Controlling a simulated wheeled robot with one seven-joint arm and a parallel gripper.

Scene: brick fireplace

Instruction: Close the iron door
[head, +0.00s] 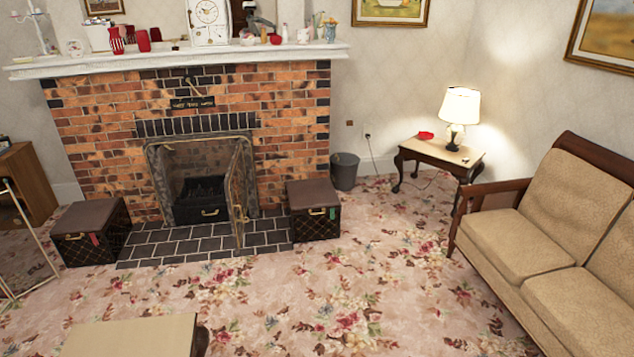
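The iron door (237,191) is on the right side of the fireplace opening. It stands open, swung outward over the dark hearth tiles, and I see it nearly edge-on. A brass-coloured handle or latch (240,213) shows on its lower part. Behind it, the firebox opening (201,183) is exposed, with a black grate (201,208) inside. My gripper is not in view.
Brown boxes stand left (91,233) and right (314,210) of the tiled hearth (195,243); the right one is close to the door. A beige-topped table or stool (130,337) is at the bottom left. A sofa (545,250) stands right. Floral carpet before the hearth is clear.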

